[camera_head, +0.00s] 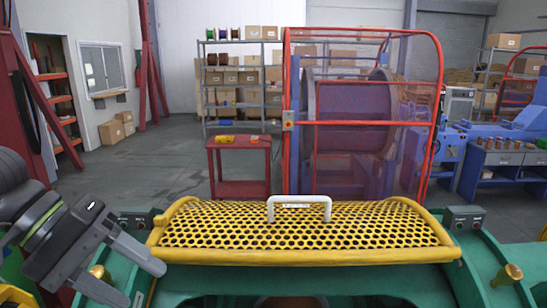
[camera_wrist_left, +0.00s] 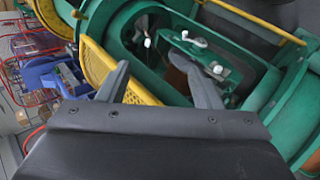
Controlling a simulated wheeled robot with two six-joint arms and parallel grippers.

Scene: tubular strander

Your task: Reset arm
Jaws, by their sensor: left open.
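My left gripper (camera_head: 138,281) comes in from the left edge in the head view, over the left end of the green machine (camera_head: 400,283). Its two fingers are spread apart with nothing between them. The left wrist view also shows the open left gripper (camera_wrist_left: 160,82), with the green machine frame and the yellow perforated guard (camera_wrist_left: 98,62) beyond its fingers. In the head view the yellow guard (camera_head: 350,233) lies across the machine, with a white handle (camera_head: 299,201) on top. The gripper is left of the guard and appears apart from it. My right gripper is not in view.
A red-framed cage (camera_head: 365,120) around a large reel stands behind the guard. A red cart (camera_head: 239,165) stands left of it, with small yellow items on top. Shelves with boxes (camera_head: 241,85) line the back. Grey floor is open at the left.

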